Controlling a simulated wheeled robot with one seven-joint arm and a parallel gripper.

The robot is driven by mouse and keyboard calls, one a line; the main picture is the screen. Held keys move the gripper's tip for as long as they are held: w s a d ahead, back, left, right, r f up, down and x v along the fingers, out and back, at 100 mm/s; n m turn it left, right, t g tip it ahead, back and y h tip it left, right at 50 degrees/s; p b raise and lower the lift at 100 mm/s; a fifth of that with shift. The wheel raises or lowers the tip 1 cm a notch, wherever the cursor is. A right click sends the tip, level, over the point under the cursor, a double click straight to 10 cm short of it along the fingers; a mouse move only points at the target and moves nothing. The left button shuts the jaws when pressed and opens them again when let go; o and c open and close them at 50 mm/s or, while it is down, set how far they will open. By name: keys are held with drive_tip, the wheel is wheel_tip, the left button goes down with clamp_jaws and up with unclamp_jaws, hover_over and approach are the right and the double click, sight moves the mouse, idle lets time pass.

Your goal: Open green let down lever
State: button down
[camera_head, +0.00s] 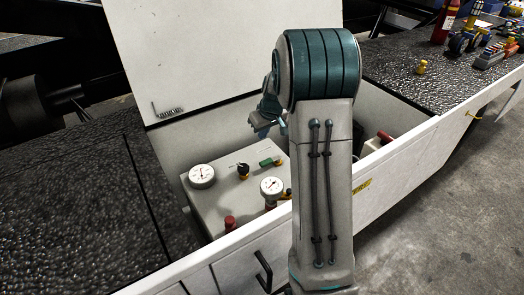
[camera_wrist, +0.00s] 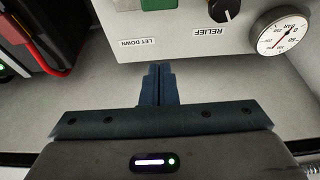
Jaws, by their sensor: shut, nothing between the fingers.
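The green let down lever (camera_head: 270,161) sits on top of the grey control box (camera_head: 222,205) inside the open compartment. In the wrist view only part of the green lever (camera_wrist: 158,4) shows at the top edge, by an upside-down LET DOWN label (camera_wrist: 137,42). The rest of it is cut off. My gripper (camera_wrist: 158,70) is shut and empty, its fingertips pointing towards the lever but apart from it. In the head view my gripper (camera_head: 262,130) hangs above and behind the lever, partly hidden by my arm.
A black RELIEF knob (camera_wrist: 222,8) and a pressure gauge (camera_wrist: 281,31) are beside the lever. Another gauge (camera_head: 202,176) and a red knob (camera_head: 230,222) are on the box. The raised white lid (camera_head: 200,60) stands behind. Red and black parts (camera_wrist: 42,35) lie at the wrist view's left.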

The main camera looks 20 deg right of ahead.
sight(270, 162)
drive_tip(key=shift+a, duration=0.15)
drive_tip(key=shift+f, duration=0.1)
drive_tip(key=b+x, duration=0.1)
drive_tip(key=x, duration=0.9)
drive_tip(key=shift+s+f+b, duration=0.1)
drive_tip(key=shift+s+b, duration=0.1)
drive_tip(key=shift+b, duration=0.2)
drive_tip(key=shift+s+d+r, duration=0.15)
drive_tip(key=shift+s, duration=0.45)
drive_tip(key=shift+s+d+r, duration=0.1)
drive_tip(key=shift+s+d, duration=0.1)
drive_tip(key=shift+s, duration=0.45)
drive_tip(key=shift+s+d, duration=0.1)
drive_tip(key=shift+s, duration=0.5)
